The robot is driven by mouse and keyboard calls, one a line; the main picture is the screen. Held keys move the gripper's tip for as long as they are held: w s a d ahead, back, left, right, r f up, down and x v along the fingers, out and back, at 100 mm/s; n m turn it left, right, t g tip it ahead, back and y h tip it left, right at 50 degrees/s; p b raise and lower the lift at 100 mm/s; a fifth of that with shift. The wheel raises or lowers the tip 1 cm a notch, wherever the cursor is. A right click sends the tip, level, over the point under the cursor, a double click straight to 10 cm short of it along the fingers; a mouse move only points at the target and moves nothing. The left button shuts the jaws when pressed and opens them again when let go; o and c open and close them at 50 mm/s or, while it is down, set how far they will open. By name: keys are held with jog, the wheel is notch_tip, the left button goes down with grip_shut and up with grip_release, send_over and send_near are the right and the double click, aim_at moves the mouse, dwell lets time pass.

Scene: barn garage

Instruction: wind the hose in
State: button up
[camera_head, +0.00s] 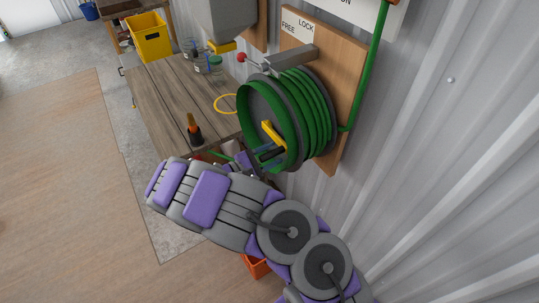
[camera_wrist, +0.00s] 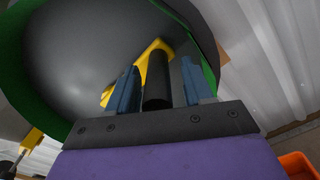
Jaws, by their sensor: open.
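A green hose reel (camera_head: 314,115) with a grey drum hangs on a wooden board (camera_head: 343,68) on the metal wall. Its yellow crank arm (camera_head: 271,132) shows in front of the drum and also in the wrist view (camera_wrist: 146,62). The crank's black handle (camera_wrist: 157,80) stands between the two blue fingers of my gripper (camera_wrist: 160,88). The gripper is open, with a gap visible on the handle's right side. In the head view my gripper (camera_head: 268,156) is at the lower front of the reel. A red-knobbed lever (camera_head: 242,57) sits by the LOCK/FREE sign (camera_head: 298,25).
A wooden workbench (camera_head: 170,90) stands left of the reel, with a yellow bin (camera_head: 148,38), jars (camera_head: 215,64), a yellow ring (camera_head: 226,103) and a dark bottle with an orange top (camera_head: 194,130). An orange crate (camera_head: 256,267) is below my arm. Floor at left is clear.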

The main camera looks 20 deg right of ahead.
jog(key=p+v, duration=0.3)
jog(key=v, duration=1.4)
jog(key=shift+a, duration=0.25)
jog(key=s+d+r+m+g+y, duration=0.2)
jog(key=s+d+r+m+g, duration=0.3)
jog(key=d+r, duration=0.5)
jog(key=s+d+r+m+g+y, duration=0.3)
jog(key=s+d+r+m+g, duration=0.3)
jog(key=d, duration=0.5)
jog(key=s+r+m+t+y, duration=0.25)
jog(key=s+y, duration=0.65)
jog(key=s, duration=0.8)
jog(key=s+a+t+y, duration=0.1)
jog(key=s+a+y, duration=0.2)
jog(key=s+a, duration=0.2)
jog(key=shift+s+a+f+m, duration=0.25)
jog(key=shift+a+f+m, duration=0.15)
jog(key=shift+m, duration=0.05)
